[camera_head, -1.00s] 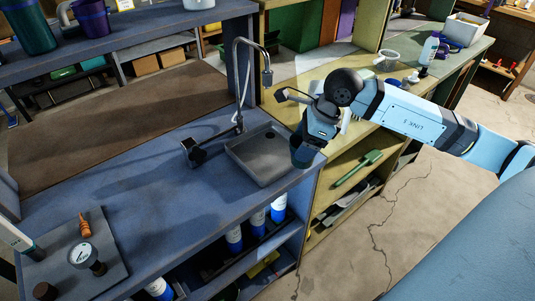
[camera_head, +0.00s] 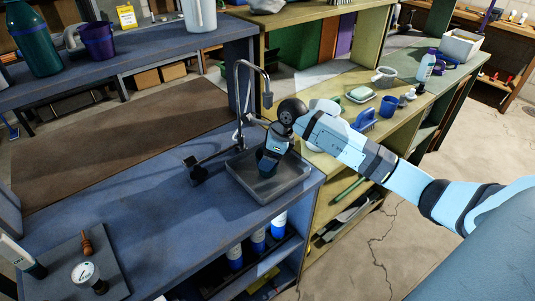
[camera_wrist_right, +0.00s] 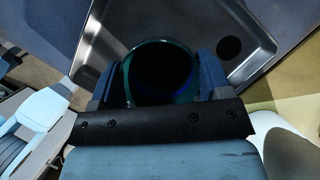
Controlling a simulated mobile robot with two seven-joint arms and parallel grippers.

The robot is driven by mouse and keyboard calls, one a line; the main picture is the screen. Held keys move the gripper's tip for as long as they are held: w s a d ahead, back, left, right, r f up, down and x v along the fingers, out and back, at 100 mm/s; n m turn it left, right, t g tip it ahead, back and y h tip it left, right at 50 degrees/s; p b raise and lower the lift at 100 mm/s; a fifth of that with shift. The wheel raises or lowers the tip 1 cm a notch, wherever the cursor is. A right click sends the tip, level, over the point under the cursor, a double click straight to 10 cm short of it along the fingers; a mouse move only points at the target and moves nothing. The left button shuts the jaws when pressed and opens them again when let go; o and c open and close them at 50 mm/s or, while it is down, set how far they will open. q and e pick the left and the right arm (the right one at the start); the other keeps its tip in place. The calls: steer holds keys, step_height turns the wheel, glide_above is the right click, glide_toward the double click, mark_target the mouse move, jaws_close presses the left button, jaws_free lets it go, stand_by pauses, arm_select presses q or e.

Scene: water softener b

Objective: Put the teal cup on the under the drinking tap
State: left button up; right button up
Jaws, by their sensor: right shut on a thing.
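The teal cup (camera_wrist_right: 160,72) is between the fingers of my right gripper in the right wrist view, and I look into its dark open top. My right gripper (camera_head: 268,160) is shut on the cup, over the grey sink tray (camera_head: 297,186) in the head view. The cup is mostly hidden by the gripper there, so I cannot tell whether it touches the tray. The drinking tap (camera_head: 240,95), a tall curved spout, stands at the tray's back edge, left of and behind the gripper. My left gripper is not in view.
A black fitting (camera_head: 196,172) sits left of the tray. The blue counter (camera_head: 130,205) is clear in its middle. A grey board (camera_head: 60,262) with a gauge lies at front left. A yellow counter with a mug (camera_head: 384,77) and a dish (camera_head: 360,94) is at right.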

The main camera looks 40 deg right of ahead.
steer(key=shift+f, duration=0.2)
steer(key=o, duration=0.9)
steer(key=shift+r, duration=0.1)
